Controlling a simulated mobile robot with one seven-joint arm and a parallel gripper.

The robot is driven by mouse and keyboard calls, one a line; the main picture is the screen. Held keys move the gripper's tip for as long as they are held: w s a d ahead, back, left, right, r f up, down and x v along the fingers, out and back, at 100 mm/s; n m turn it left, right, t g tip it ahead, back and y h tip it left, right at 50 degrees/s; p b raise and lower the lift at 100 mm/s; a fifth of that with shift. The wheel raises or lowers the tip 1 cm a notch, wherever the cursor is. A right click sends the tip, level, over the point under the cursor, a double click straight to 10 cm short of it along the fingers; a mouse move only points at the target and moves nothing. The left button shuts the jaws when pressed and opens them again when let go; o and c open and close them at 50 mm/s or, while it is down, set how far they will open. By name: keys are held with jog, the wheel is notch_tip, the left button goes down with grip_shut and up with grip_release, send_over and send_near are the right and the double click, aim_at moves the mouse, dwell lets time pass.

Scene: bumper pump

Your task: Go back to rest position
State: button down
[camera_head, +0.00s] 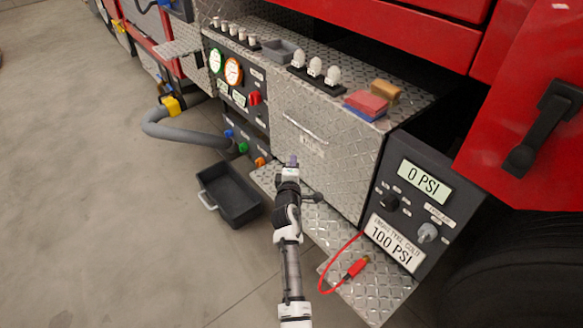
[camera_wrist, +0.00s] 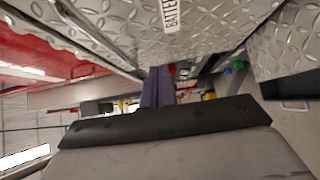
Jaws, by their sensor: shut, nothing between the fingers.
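My arm reaches up from the bottom centre of the head view. My gripper (camera_head: 291,162) is shut and empty in front of the diamond-plate compartment door (camera_head: 312,150). Its narrow purple-grey fingers (camera_wrist: 157,88) show together in the wrist view, with nothing between them. The dark edge and grey body of my wrist fill the lower part of that view. A diamond-plate surface with a partly visible label (camera_wrist: 172,14) is close above the fingers. I cannot tell whether the fingers touch the door or its handle.
The panel with 0 PSI display (camera_head: 425,181) stands right of my arm; a red hose end (camera_head: 357,267) lies on the lower step (camera_head: 385,292). A black bin (camera_head: 232,192) and grey hose (camera_head: 190,137) are left. Red and blue pads (camera_head: 367,103) lie above. Left floor is clear.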

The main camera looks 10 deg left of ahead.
jog(key=shift+s+d, duration=0.1)
jog(key=shift+s, duration=1.05)
